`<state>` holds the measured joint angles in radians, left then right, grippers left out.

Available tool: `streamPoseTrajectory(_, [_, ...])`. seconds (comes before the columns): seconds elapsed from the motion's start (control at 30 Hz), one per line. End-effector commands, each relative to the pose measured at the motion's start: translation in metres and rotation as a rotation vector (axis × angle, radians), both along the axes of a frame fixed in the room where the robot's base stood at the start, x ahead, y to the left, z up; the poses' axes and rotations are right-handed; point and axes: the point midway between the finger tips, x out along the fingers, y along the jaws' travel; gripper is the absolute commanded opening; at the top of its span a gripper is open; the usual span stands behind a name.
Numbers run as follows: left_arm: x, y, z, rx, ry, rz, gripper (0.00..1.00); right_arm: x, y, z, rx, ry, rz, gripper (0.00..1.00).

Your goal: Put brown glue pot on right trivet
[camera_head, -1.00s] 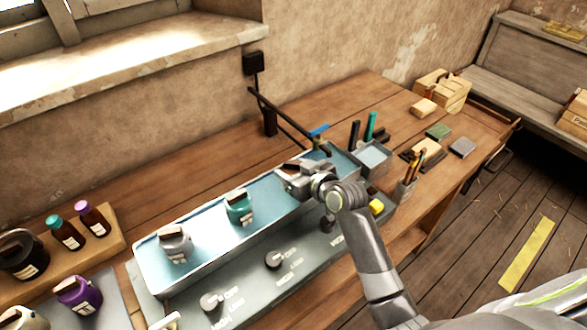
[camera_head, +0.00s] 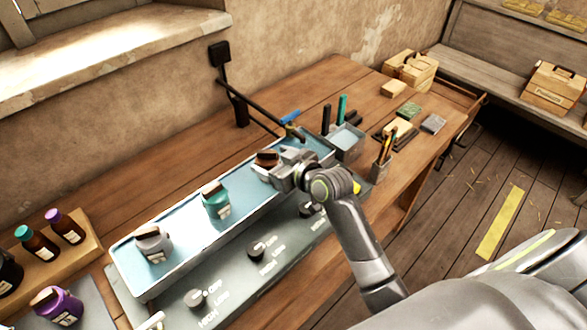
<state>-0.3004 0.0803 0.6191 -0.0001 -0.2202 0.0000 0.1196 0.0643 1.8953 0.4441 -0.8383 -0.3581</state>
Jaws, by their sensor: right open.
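A brown-topped pot (camera_head: 267,158), which looks like the brown glue pot, is at the right part of the long pale-blue tray (camera_head: 180,246). My right gripper (camera_head: 275,166) is open right at it, with the jaws beside or around its body; I cannot tell whether they touch it. The gripper hides most of the pot and what is under it, so I cannot make out the right trivet. A teal pot (camera_head: 216,203) stands mid-tray and a grey pot (camera_head: 153,246) stands at its left end. My left gripper is not in view.
A purple pot (camera_head: 57,307) and small bottles (camera_head: 66,226) are at the left. A dark arm with a blue part (camera_head: 289,117) stands behind the tray. A pen cup (camera_head: 381,170) is right of my wrist.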

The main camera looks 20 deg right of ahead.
Motion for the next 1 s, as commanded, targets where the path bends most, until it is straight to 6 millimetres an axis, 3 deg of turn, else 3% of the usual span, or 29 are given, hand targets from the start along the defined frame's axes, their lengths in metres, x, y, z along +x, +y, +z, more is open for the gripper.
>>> streamPoseTrajectory(0.3, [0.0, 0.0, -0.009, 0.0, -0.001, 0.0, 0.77, -0.051, -0.019, 0.018, -0.002, -0.001, 0.0, 0.77])
streamPoseTrajectory(0.5, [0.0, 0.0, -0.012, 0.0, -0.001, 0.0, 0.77, -0.073, -0.027, 0.028, -0.002, -0.001, 0.0, 0.77])
streamPoseTrajectory(1.0, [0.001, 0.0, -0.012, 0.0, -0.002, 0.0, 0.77, -0.082, -0.029, 0.032, 0.001, 0.001, 0.001, 0.77])
